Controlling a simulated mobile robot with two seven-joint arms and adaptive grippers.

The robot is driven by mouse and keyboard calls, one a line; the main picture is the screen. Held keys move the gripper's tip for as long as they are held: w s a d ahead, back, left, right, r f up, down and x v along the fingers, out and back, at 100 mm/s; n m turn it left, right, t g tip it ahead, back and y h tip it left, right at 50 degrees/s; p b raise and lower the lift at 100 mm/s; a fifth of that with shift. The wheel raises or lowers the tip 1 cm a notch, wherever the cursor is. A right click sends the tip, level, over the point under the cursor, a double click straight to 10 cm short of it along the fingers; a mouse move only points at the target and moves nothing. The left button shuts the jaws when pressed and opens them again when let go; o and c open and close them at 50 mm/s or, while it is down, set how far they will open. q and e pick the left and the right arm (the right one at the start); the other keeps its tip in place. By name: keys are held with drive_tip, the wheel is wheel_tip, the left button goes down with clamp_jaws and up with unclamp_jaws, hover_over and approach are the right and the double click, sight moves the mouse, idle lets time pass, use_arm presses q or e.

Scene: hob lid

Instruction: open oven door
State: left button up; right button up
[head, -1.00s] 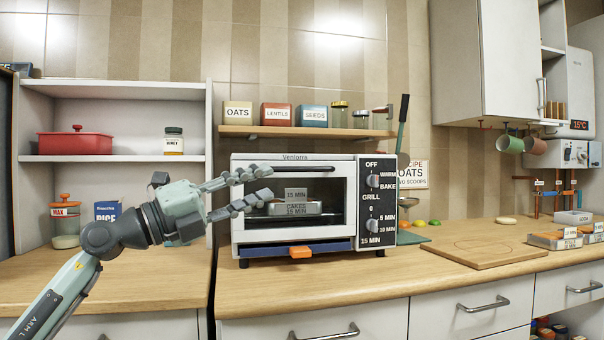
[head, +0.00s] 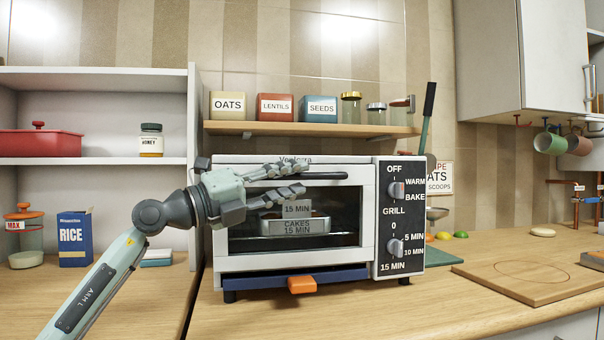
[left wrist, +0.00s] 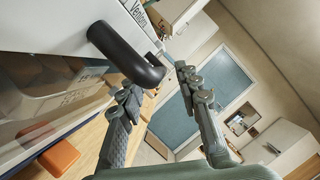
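The white toaster oven (head: 220,245) stands on the counter, its glass door (head: 345,215) shut. A tin tray with a label (head: 297,227) shows behind the glass. The dark bar handle (head: 325,176) runs along the door's top. In the left wrist view the handle (left wrist: 115,48) comes in from upper left, its rounded end near the gap between my fingertips. My left gripper (head: 303,181) is open in front of the handle's left and middle part; I see no grip on it. In the left wrist view the open fingers (left wrist: 158,88) stand apart. My right gripper is not in view.
An orange tab (head: 302,285) sticks out below the door. The control panel (head: 399,220) has two knobs. A shelf (head: 290,130) with jars is above. A wooden board (head: 530,275) lies at right. The rice box (head: 75,238) stands at left. Counter in front of the oven is clear.

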use_arm(q)
drive_tip(key=shift+x, duration=1.25)
drive_tip(key=shift+a, duration=0.1)
clamp_jaws()
